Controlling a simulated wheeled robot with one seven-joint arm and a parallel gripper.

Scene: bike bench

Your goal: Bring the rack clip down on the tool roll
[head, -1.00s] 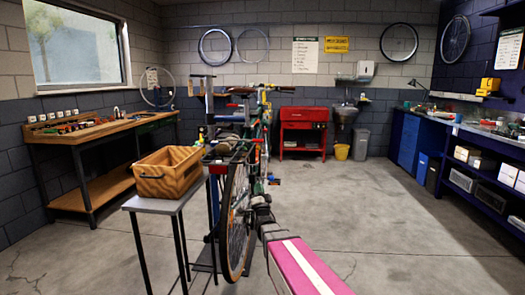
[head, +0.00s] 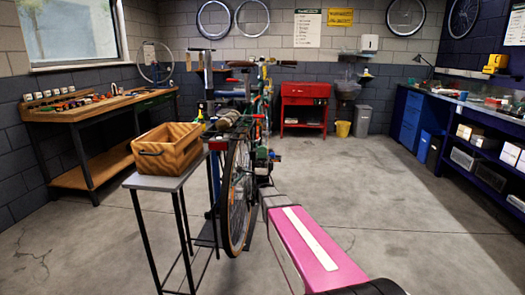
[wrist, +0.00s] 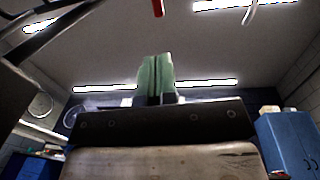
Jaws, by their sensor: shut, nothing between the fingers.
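The bicycle (head: 238,195) stands upright in the middle of the head view, rear wheel towards me. The rack clip is too small to tell apart from the rack there. My gripper (head: 262,157) is just right of the rear wheel, lower than the rack top and apart from the bundle. In the wrist view its green fingers (wrist: 156,76) are together, pointing up at the ceiling, with nothing between them.
A wooden crate (head: 168,148) stands on a small grey table (head: 150,182) close left of the wheel. A workbench (head: 95,108) is along the left wall, a red tool cabinet (head: 304,95) at the back, and blue cabinets (head: 410,120) at the right. The floor right of the bicycle is free.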

